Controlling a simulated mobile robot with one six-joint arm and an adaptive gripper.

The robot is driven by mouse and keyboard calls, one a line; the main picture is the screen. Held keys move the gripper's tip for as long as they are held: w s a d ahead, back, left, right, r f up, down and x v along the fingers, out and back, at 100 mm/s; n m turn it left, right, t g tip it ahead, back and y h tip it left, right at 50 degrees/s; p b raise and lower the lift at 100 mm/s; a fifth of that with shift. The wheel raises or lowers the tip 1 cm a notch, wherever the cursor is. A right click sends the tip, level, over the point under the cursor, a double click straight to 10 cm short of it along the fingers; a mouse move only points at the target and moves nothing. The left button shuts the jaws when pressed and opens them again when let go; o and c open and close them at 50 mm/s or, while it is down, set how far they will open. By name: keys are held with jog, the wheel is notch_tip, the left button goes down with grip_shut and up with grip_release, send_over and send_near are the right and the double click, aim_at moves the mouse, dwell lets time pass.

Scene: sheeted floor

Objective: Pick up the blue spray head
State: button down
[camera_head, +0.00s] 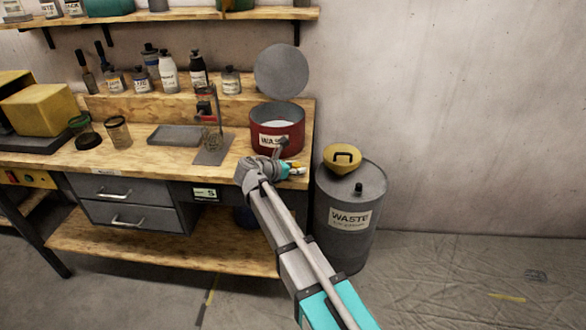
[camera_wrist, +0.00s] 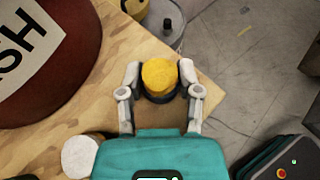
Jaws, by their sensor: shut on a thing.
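My gripper (camera_head: 288,168) is at the front right corner of the wooden bench, in front of the red bin. In the wrist view its two grey fingers (camera_wrist: 160,74) are shut on either side of a round piece with a yellow top (camera_wrist: 159,76) and a dark collar. The piece is small and partly hidden in the head view. No clearly blue spray head shows; I cannot tell whether the held piece is it, since its lower part is hidden.
The red bin (camera_head: 277,138) stands open on the bench (camera_head: 225,172), its round lid (camera_head: 281,72) raised. Several bottles line the back.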

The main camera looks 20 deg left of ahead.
jog(key=shift+r, duration=0.2)
jog(key=shift+r+p, duration=0.75)
jog(key=shift+p, duration=0.2)
jog(key=s+a+r+p, duration=0.1)
jog(key=s+r+p, duration=1)
jog(key=s, duration=0.3)
jog(key=shift+a, duration=0.4)
